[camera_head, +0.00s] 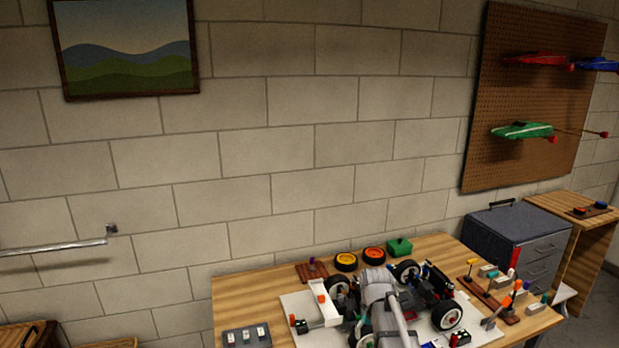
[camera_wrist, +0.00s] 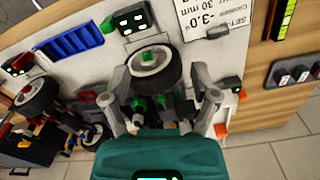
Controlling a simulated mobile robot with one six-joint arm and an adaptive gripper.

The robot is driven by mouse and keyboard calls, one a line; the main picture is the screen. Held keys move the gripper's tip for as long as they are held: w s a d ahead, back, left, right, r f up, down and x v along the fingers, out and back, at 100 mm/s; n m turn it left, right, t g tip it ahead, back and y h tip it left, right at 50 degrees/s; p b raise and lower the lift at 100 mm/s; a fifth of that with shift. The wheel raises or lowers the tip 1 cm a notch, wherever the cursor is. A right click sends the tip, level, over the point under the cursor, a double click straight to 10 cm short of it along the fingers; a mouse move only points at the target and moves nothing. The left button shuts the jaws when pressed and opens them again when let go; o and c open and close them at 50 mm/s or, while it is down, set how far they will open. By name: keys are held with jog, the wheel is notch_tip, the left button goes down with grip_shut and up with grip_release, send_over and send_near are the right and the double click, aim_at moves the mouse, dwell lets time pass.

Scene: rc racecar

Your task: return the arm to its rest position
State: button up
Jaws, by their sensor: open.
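My gripper (camera_wrist: 160,84) shows in the wrist view with its two grey fingers spread apart. Nothing is clamped between them. A black-tyred wheel (camera_wrist: 154,69) with a white hub and green parts of the racecar lie beyond and between the fingers. I cannot tell how far they are from the fingertips. In the head view my grey arm (camera_head: 379,289) reaches over the racecar (camera_head: 411,299) on the wooden table (camera_head: 240,299). The arm hides part of the car, and my fingers cannot be made out there.
A white board (camera_head: 294,306) lies under the car. Tool racks (camera_head: 490,297) stand at the table's right, with a dark module strip (camera_head: 246,337) at front left. Orange-hubbed wheels (camera_head: 374,254) and a green box (camera_head: 399,247) sit at the back. A drawer cabinet (camera_head: 520,245) stands behind right.

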jog(key=s+f+b, duration=0.2)
jog(key=s, duration=1.1)
jog(key=shift+s+f+m, duration=0.3)
